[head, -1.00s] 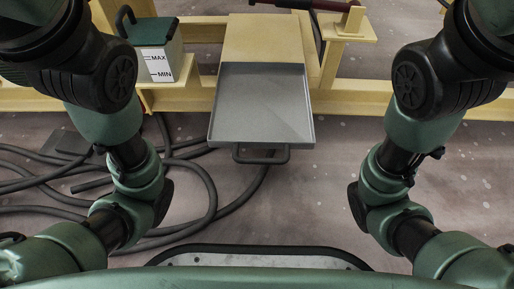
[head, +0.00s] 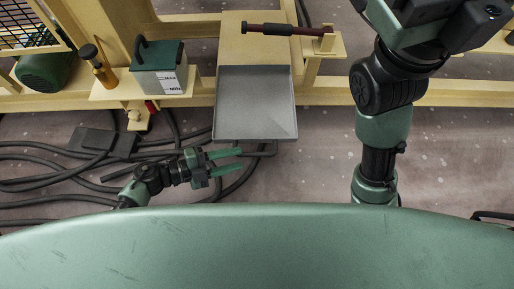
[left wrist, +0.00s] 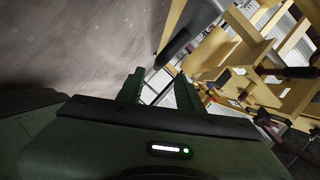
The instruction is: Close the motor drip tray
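The grey motor drip tray (head: 256,105) sticks out from the yellow frame towards me in the head view and looks empty. Its dark handle (head: 268,153) shows at the near edge, partly hidden. My left gripper (head: 239,160) is open and empty, just left of the handle, fingers pointing right. I cannot tell whether it touches the handle. In the left wrist view the two green fingers (left wrist: 158,88) are apart, and a grey surface, likely the tray (left wrist: 180,42), shows beyond them. My right arm rises at the right of the head view; its fingers do not show.
The yellow frame (head: 330,92) runs behind the tray. A green-lidded box (head: 158,68) with level marks and an amber-bodied item (head: 103,72) stand left of it. Black hoses (head: 60,165) lie on the floor at left. Floor right of the tray is clear.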

